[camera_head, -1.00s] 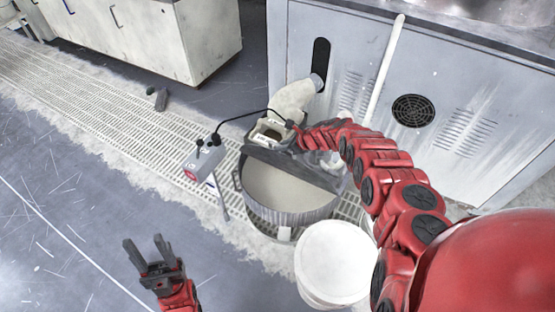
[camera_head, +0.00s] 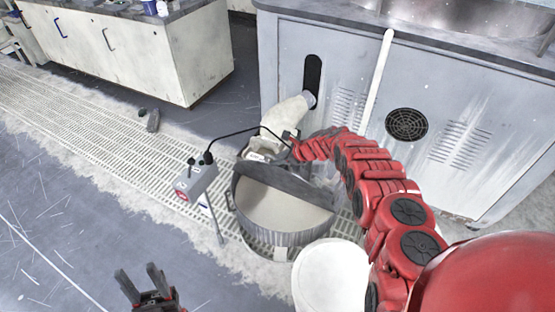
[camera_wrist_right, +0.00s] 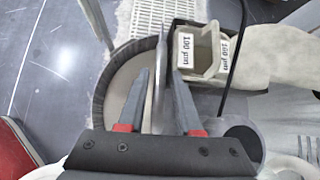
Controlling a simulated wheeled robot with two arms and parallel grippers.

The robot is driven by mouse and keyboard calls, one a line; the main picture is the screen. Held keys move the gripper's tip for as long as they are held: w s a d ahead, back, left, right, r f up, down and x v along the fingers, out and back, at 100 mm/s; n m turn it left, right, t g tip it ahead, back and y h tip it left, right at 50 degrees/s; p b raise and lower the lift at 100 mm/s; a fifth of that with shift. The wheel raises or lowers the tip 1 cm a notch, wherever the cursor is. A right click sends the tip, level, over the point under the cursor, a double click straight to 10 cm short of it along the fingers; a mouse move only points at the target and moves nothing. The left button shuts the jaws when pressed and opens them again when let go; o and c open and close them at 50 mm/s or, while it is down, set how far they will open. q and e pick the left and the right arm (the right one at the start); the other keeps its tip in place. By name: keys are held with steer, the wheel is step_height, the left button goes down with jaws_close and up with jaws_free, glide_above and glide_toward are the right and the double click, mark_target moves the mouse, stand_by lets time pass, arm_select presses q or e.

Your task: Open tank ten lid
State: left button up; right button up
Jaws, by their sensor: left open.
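The round tank (camera_head: 283,212) stands in the floor grating with pale liquid inside. Its dark lid (camera_head: 285,182) is partly raised at the back, leaving the front half uncovered. In the right wrist view the lid's thin edge (camera_wrist_right: 160,62) runs between the fingers of my right gripper (camera_wrist_right: 160,80). The fingers are apart on either side of it, with gaps visible. In the head view that gripper is largely hidden behind the arm and lid. My left gripper (camera_head: 138,276) is open and empty at the bottom left, away from the tank.
A white bucket (camera_head: 330,275) stands in front of the tank. A grey box on a post (camera_head: 195,180) is to its left, with a black cable. Behind are a pale hose (camera_head: 285,115), a labelled container (camera_wrist_right: 200,48) and a grey cabinet (camera_head: 345,70).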

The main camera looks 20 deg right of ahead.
steer(key=shift+o, duration=0.7)
steer(key=shift+r, duration=0.2)
steer(key=p+v, duration=0.8)
steer(key=v, duration=0.9)
steer(key=shift+s, duration=0.2)
steer(key=shift+f, duration=0.15)
